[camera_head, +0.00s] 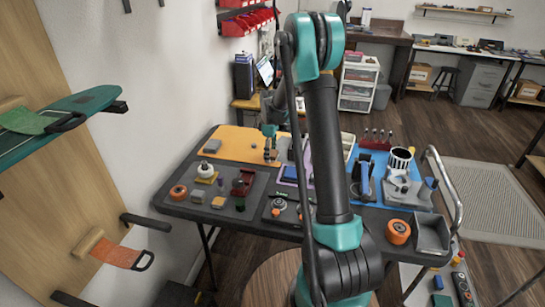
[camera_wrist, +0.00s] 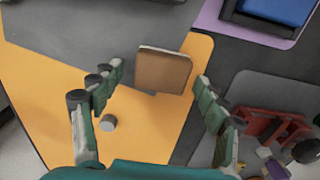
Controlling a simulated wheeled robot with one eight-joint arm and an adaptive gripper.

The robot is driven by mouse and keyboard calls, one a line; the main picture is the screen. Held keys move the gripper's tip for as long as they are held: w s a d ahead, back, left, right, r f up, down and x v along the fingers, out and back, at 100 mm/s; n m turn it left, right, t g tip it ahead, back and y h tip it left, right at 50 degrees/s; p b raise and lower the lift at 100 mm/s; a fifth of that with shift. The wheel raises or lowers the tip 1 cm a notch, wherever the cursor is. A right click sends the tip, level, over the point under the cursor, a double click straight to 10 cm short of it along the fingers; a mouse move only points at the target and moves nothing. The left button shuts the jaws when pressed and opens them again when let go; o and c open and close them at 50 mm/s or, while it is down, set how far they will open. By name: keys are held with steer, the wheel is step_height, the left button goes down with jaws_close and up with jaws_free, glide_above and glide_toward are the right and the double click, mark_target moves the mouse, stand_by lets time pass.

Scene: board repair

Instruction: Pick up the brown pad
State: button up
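The brown pad (camera_wrist: 164,72) shows in the wrist view as a square block with a pale edge, at the edge of the orange mat (camera_wrist: 150,125). My gripper (camera_wrist: 159,78) is open, with its green fingers spread to the left and right of the pad. I see no finger touching it, and nothing is held. I cannot clearly make out the brown pad in that view.
A small grey cylinder (camera_wrist: 108,123) stands near the left finger. A red vise (camera_wrist: 272,126) is to the right; it also shows in the head view (camera_head: 243,182). A purple mat (camera_wrist: 212,20) lies at upper right. Several tools and parts crowd the table's front.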

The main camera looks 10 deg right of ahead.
steer(key=c, duration=1.1)
steer(key=shift+o, duration=0.2)
steer(key=shift+r, duration=0.1)
step_height(320, 180, up, 20)
steer(key=o, duration=0.5)
steer(key=c, duration=0.5)
